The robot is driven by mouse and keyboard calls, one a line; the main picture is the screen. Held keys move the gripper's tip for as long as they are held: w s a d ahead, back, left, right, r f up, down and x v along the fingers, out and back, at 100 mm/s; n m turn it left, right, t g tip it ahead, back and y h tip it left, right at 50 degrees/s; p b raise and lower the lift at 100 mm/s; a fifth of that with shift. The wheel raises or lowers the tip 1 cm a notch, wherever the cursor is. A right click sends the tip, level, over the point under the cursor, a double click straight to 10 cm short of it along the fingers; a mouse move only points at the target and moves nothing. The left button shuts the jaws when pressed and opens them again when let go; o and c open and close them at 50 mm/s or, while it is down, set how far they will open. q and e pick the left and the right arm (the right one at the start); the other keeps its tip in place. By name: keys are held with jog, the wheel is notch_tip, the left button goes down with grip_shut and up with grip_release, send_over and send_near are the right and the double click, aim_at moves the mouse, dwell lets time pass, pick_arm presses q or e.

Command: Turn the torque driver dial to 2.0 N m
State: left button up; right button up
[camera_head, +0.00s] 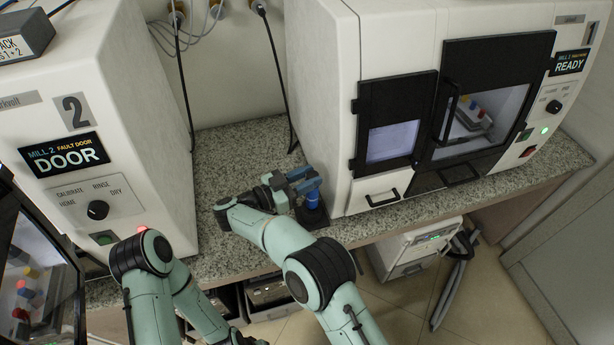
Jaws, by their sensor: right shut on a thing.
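The torque driver (313,200) shows as a small blue upright body on a dark base (312,217), on the granite counter just left of the right-hand mill. My right gripper (308,181) reaches it from the left and is shut on its upper part. The fingers hide most of the dial, and its scale and setting cannot be read from here.
The granite counter (235,155) is clear behind my right gripper. The right-hand mill (335,110), reading READY, stands close to its right. The left-hand mill (150,130), reading DOOR, stands left. Black cables (277,60) hang behind. A white box (415,245) stands below the counter.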

jog(key=o, duration=1.1)
jog(key=shift+c, duration=0.2)
jog(key=v, duration=0.7)
jog(key=shift+a, duration=0.2)
jog(key=shift+s, duration=0.2)
